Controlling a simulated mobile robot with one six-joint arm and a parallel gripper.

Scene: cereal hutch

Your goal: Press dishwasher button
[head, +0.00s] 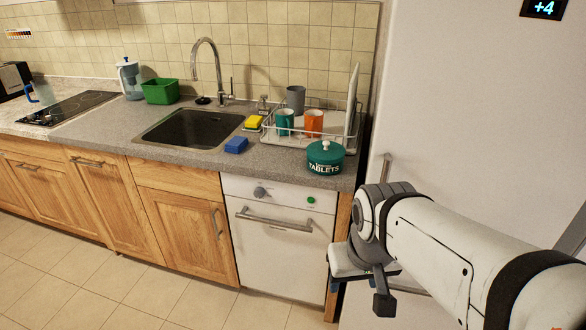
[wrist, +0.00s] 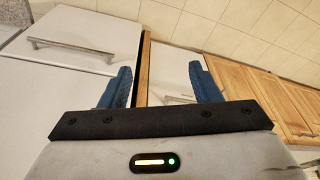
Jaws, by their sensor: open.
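The white dishwasher (head: 276,255) stands under the counter between oak cabinets and the fridge. Its upper panel has a grey knob (head: 260,192) and a small green round button (head: 311,200) at the right. A bar handle (head: 272,220) runs below the panel. My gripper (head: 335,285) hangs low in front of the fridge, right of the dishwasher's lower right edge and well below the button. In the wrist view the blue fingers of my gripper (wrist: 160,68) are apart with nothing held. Part of the white dishwasher front (wrist: 170,75) shows between them; the button is not visible there.
The white fridge (head: 450,90) fills the right side, with a handle (head: 386,167). A green tablets tin (head: 325,158) stands on the counter edge above the dishwasher. A dish rack (head: 272,135), sponges and sink (head: 188,128) lie behind. The tiled floor (head: 110,285) is clear.

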